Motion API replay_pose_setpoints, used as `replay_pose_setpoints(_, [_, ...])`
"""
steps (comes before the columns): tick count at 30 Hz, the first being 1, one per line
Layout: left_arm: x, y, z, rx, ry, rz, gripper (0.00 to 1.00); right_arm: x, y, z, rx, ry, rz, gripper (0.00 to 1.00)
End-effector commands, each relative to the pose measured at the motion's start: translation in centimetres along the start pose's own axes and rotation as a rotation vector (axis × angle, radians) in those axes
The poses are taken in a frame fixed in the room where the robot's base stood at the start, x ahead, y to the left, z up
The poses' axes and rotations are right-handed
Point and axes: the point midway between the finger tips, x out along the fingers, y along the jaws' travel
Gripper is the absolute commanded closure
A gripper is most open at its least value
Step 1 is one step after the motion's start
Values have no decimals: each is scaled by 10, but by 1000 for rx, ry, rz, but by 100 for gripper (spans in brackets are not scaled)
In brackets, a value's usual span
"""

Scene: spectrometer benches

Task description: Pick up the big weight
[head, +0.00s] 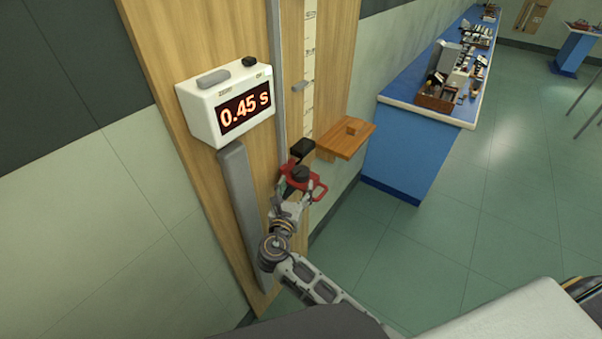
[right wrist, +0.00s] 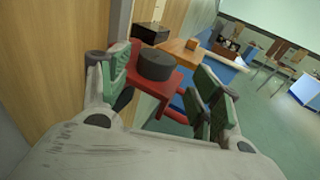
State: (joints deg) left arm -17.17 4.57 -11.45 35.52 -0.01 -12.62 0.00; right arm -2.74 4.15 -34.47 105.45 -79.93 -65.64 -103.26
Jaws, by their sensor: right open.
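A dark, round, squat weight (head: 300,174) sits on a red holder (head: 317,187) at the wooden board; I take it for the big weight. In the right wrist view the weight (right wrist: 156,65) stands on the flat red top (right wrist: 178,82), with a red bar below it. My right gripper (head: 287,198) is just on the near side of the red holder, and its own camera shows its fingers (right wrist: 158,90) open and spread left and right of the weight. I see nothing between them clearly gripped; contact cannot be told. My left gripper is not in view.
A black block (head: 302,148) sits just behind the weight. A wooden shelf (head: 342,141) with a small wooden block (head: 354,127) is to the right. A white timer (head: 228,104) reading 0.45 s hangs on the board. A blue bench (head: 408,150) stands farther right; the floor between is clear.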

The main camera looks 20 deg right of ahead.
Motion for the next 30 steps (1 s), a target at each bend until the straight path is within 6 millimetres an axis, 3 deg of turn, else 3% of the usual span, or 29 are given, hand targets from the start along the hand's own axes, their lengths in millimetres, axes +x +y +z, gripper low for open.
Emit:
replay_pose_setpoints(6, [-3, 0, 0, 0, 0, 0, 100, 18, 0, 0, 0, 0, 0, 36])
replay_pose_setpoints(20, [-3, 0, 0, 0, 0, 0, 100, 22, 0, 0, 0, 0, 0, 36])
replay_pose_setpoints(30, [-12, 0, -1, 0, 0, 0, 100, 52, 3, 1, -1, -1, -1, 36])
